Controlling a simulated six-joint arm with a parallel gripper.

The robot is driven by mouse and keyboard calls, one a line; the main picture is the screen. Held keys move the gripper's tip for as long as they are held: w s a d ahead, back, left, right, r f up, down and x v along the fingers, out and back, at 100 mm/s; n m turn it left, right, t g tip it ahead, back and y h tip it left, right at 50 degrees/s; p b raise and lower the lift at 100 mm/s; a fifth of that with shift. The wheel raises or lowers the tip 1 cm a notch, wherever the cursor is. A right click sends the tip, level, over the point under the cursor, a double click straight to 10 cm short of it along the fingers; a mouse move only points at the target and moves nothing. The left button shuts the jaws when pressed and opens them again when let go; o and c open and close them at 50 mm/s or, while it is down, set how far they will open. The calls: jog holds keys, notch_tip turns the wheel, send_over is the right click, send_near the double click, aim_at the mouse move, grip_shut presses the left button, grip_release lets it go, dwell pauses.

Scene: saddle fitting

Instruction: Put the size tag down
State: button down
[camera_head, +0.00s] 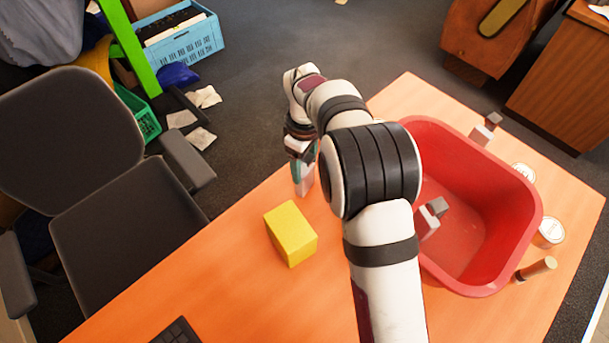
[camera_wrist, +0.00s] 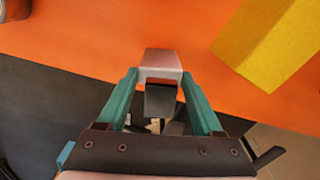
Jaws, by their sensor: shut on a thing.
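My gripper (camera_head: 304,178) is near the left edge of the orange table (camera_head: 345,262), left of the red bin. In the wrist view its two teal fingers (camera_wrist: 162,78) are shut on a small silver-grey piece with a dark lower part, apparently the size tag (camera_wrist: 162,62). The tag sits between the fingertips, and its far end projects past them. Any marking on it is not readable. The table edge runs behind it in the wrist view. I cannot tell whether the tag touches the table.
A yellow block (camera_head: 291,234) stands close to my gripper. The red bin (camera_head: 521,225) has a grey piece (camera_head: 431,216) at its near left side. Round-topped cans (camera_head: 549,231) and a brown cylinder (camera_head: 537,269) stand right of it. Front table is mostly clear; a chair (camera_head: 105,160) is left.

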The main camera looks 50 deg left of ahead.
notch_tip(320, 180, up, 11)
jog(key=shift+f, duration=0.2)
notch_tip(320, 180, up, 6)
jog(key=w+d+m, duration=0.1)
jog(key=w+d, duration=1.1)
jog(key=d, duration=0.4)
jog(key=w+d+m, duration=0.2)
jog(key=w+d, duration=0.1)
jog(key=d, duration=1.8)
jog(key=w+a+f, duration=0.2)
jog(key=a+f, duration=0.9)
jog(key=f, duration=0.5)
jog(key=shift+w+a, duration=0.3)
jog(key=shift+f, duration=0.1)
